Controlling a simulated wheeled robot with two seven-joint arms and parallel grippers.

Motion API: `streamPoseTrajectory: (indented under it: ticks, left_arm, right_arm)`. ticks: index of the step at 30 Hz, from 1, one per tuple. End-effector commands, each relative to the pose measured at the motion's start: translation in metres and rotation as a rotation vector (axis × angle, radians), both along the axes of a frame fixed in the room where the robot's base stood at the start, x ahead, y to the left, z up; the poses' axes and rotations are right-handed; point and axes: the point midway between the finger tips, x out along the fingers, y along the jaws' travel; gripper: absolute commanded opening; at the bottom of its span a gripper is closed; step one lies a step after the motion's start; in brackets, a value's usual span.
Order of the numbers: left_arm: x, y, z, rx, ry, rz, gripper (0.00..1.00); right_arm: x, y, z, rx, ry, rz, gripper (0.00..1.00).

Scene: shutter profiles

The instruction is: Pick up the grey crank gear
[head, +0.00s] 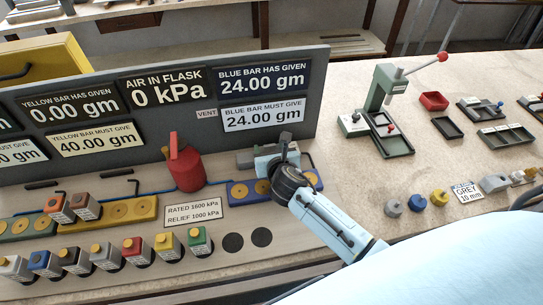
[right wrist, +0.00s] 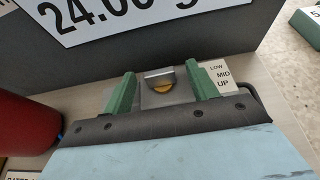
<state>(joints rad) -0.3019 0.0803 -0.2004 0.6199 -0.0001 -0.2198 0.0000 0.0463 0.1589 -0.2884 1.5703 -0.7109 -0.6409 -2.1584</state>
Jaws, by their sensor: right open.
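A small grey round piece (head: 392,207), likely the grey crank gear, stands on the table at the right, beside a blue one (head: 417,202) and a yellow one (head: 439,197). My right gripper (head: 270,152) is far to its left, at the board below the blue bar signs. In the right wrist view its green fingers (right wrist: 160,92) are open, with a grey block (right wrist: 155,78) bearing a yellow spot between and beyond them. I cannot tell whether they touch it. My left gripper is not in view.
A sign panel (head: 185,102) stands behind the board. A red flask (head: 186,167) is left of my right gripper. A LOW/MID/UP label (right wrist: 219,77) is beside the grey block. A green press (head: 382,95), a red tray (head: 434,101) and a GREY 10 mm card (head: 467,191) are at right.

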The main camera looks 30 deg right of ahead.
Motion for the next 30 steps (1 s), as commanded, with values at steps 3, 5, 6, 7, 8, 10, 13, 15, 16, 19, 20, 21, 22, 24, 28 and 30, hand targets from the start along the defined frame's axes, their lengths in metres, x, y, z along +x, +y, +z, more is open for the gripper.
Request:
streamPoseTrajectory:
  ticks: [3,5,6,7,8,10,13,15,16,19,20,21,22,24,28,30]
  left_arm:
    - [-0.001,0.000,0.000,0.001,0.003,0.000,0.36]
    - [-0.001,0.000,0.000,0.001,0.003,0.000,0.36]
    - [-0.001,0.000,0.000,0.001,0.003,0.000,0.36]
    - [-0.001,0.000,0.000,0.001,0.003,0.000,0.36]
    - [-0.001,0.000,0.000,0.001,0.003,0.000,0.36]
    - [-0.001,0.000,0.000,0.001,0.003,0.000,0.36]
    - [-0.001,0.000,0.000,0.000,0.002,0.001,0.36]
    - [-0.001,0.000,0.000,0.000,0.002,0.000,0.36]
    - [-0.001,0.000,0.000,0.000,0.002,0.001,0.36]
    - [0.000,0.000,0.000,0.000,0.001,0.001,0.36]
    - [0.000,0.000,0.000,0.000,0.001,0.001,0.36]
    - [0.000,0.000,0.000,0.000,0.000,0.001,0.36]
    - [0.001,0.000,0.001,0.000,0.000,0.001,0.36]
    - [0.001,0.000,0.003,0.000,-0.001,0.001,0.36]
    - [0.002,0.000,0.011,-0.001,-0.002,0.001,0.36]
    - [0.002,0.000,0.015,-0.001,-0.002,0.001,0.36]
  right_arm:
    - [0.000,0.000,0.000,0.000,0.000,0.000,0.50]
    - [0.000,0.000,0.000,0.000,0.000,0.000,0.42]
    - [0.000,0.000,0.000,0.000,0.000,0.000,0.37]
    - [0.000,0.000,0.000,0.000,0.000,0.000,0.33]
    - [0.000,0.000,0.000,0.000,0.000,0.000,0.29]
    - [0.000,0.000,0.000,0.000,0.000,0.000,0.20]
    - [0.000,0.000,0.000,-0.001,0.000,0.000,0.07]
    - [0.000,0.000,0.000,-0.001,0.000,0.000,0.00]
    - [0.000,0.000,0.001,0.000,-0.003,0.001,0.00]
    - [0.000,0.000,0.001,0.000,-0.003,0.001,0.00]
    - [0.000,0.000,0.001,0.000,-0.003,0.001,0.00]
    - [0.000,0.000,0.002,-0.001,-0.003,0.001,0.00]
    - [0.000,0.000,0.003,-0.001,-0.004,0.001,0.00]
    - [0.001,0.000,0.009,-0.001,-0.005,0.001,0.00]
    - [0.001,0.000,0.031,-0.003,-0.007,0.002,0.00]
    - [0.001,0.000,0.046,-0.002,-0.009,0.002,0.00]
